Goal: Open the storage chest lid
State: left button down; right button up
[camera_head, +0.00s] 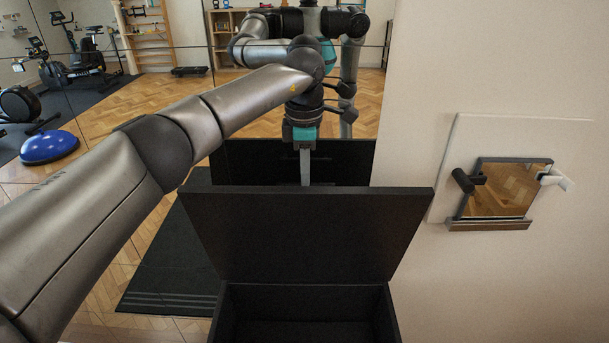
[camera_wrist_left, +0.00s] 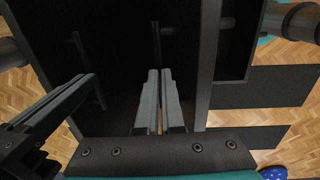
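The black storage chest (camera_head: 222,312) stands at the bottom centre of the head view, with a dark interior. Its lid (camera_head: 305,238) is raised and stands steeply above the opening, its inner face towards me. My left gripper (camera_head: 304,178) points down behind the lid's top edge, which hides the tips; I cannot tell if they touch the lid. In the left wrist view the two fingers (camera_wrist_left: 160,78) are close together with only a narrow gap and nothing visible between them. A dark panel fills much of that view. My right gripper is not seen directly.
A mirrored wall behind the chest appears to reflect the room and my body. A pale wall with a small framed mirror (camera_head: 504,190) is close on the right. A dark mat (camera_head: 172,275) lies left of the chest. A blue dome (camera_head: 49,146) shows at far left.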

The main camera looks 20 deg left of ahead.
pick_arm(q)
jog(key=shift+s+f, duration=0.15)
jog(key=shift+f, duration=0.35)
jog(key=shift+s+f, duration=0.15)
jog(key=shift+f, duration=0.35)
jog(key=c, duration=0.9)
grip_release()
jog(key=shift+o, duration=0.2)
jog(key=shift+d, duration=0.1)
jog(key=shift+w+r, duration=0.15)
jog(key=shift+r, duration=0.4)
notch_tip(320, 180, up, 16)
jog(key=shift+s+p, duration=0.35)
jog(key=shift+s, duration=0.05)
